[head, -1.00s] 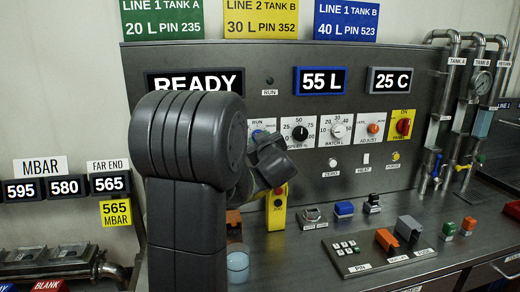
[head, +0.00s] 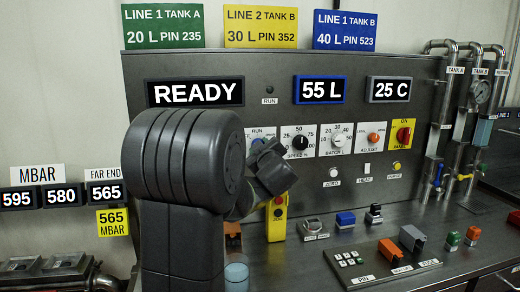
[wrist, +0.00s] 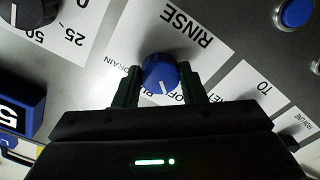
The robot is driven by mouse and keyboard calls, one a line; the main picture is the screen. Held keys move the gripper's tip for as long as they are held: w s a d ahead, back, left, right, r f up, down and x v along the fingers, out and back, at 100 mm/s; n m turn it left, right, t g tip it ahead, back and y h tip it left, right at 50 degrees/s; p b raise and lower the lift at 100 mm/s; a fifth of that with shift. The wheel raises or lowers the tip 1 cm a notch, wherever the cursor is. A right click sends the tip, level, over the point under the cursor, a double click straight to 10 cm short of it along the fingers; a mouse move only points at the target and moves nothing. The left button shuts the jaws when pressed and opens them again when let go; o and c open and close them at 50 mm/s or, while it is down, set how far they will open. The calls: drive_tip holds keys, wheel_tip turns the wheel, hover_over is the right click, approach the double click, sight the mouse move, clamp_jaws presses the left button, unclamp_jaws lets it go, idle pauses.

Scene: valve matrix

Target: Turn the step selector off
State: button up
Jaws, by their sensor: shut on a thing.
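The step selector is a blue round knob (wrist: 160,72) with a white pointer line, on a white plate lettered RINSE, DRAIN, OFF and RUN in the wrist view, seen upside down. The pointer line points toward the OFF lettering, which is partly hidden. My gripper (wrist: 158,90) is shut on the knob, one dark finger on each side. In the head view, the selector's plate (head: 257,131) is mostly hidden behind my wrist, and the fingertips cannot be made out.
The speed dial (head: 300,143) and batch dial (head: 337,138) are close on the right. A blue button (wrist: 294,12) shows at upper right in the wrist view. The bench front holds a keypad (head: 349,259).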

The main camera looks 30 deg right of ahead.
drive_tip(key=o, duration=1)
drive_tip(key=v, duration=1.4)
drive_tip(key=shift+w, duration=0.15)
drive_tip(key=x, duration=1.3)
drive_tip(key=shift+w, duration=0.35)
drive_tip(key=shift+s, duration=0.1)
drive_tip(key=s+a+m+p, duration=0.2)
drive_tip(key=s+m+p, duration=0.6)
drive_tip(key=s+m, duration=0.2)
drive_tip(key=shift+p+v, duration=0.35)
drive_tip(key=shift+v, duration=0.75)
